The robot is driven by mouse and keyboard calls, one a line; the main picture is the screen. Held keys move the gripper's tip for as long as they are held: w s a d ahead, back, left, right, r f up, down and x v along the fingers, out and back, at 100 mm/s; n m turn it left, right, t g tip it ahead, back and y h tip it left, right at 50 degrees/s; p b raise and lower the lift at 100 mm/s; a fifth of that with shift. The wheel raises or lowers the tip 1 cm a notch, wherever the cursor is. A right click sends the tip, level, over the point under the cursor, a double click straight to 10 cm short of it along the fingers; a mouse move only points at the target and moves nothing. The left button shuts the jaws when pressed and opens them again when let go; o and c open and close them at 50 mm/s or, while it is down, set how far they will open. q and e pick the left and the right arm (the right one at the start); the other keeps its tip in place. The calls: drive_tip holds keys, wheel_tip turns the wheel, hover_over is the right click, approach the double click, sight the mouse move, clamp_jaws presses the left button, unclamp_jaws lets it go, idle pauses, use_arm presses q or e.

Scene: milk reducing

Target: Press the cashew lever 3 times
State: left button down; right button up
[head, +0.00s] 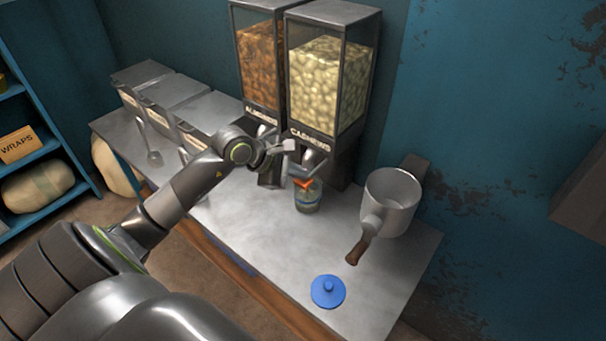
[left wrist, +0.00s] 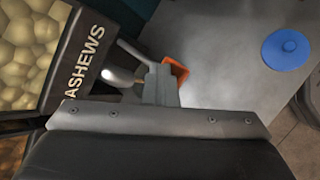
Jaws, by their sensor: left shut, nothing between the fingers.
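The cashew dispenser (head: 328,85) stands at the back of the metal table, labelled CASHEWS, with pale nuts behind its window. It also shows at the left of the left wrist view (left wrist: 60,50). Its metal spout and lever (head: 312,158) stick out below the label. A jar (head: 308,200) stands under the spout with an orange piece (head: 303,183) at its top; the orange also shows in the left wrist view (left wrist: 178,72). My left gripper (head: 290,147) is shut and empty, beside the spout and lever; I cannot tell whether it touches. My right gripper is not in view.
The almond dispenser (head: 260,62) stands just left of the cashews. A metal pot (head: 392,205) with a brown handle stands on the right. A blue lid (head: 328,291) lies near the front. Several lidded bins (head: 175,90) line the back left. The front middle of the table is clear.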

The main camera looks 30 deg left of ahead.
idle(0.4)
use_arm(q)
drive_tip(key=shift+r+p, duration=0.5)
drive_tip(key=shift+r, duration=1.1)
wheel_tip(320, 180, up, 5)
drive_tip(key=shift+p, duration=1.15)
